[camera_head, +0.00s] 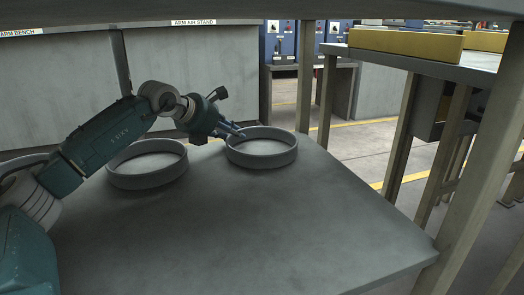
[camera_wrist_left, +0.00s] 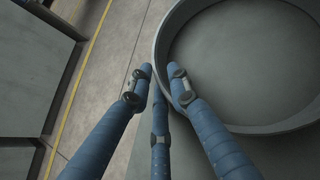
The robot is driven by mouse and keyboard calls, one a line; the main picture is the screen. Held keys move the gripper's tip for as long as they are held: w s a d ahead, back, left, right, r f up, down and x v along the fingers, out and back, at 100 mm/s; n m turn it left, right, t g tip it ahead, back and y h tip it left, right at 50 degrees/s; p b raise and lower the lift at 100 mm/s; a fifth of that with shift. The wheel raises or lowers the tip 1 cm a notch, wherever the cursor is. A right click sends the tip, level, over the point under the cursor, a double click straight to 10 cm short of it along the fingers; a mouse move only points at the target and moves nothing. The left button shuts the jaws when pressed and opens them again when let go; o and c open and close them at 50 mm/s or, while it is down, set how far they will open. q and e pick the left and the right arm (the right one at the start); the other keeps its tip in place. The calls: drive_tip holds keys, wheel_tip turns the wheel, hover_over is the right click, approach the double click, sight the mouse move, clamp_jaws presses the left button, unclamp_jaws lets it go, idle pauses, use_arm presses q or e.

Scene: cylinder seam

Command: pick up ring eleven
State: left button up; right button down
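The right ring (camera_head: 262,150) is near the table's far edge, and the left ring (camera_head: 148,166) is partly behind my left arm. No number shows on either, so I cannot tell which is ring eleven. My left gripper (camera_head: 238,131) is at the left rim of the right ring. In the left wrist view my blue fingers (camera_wrist_left: 160,73) are apart, with the wall of a ring (camera_wrist_left: 172,100) between or just beyond their tips. I cannot tell whether they touch it. My right gripper is not in view.
The front and middle of the table are clear. A metal post (camera_head: 480,170) stands at its right, beside another table with yellow bars (camera_head: 405,44). Grey cabinets (camera_head: 190,65) stand behind the far edge. The floor shows beyond the table.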

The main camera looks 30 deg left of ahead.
use_arm(q)
clamp_jaws()
drive_tip(key=shift+r, duration=0.15)
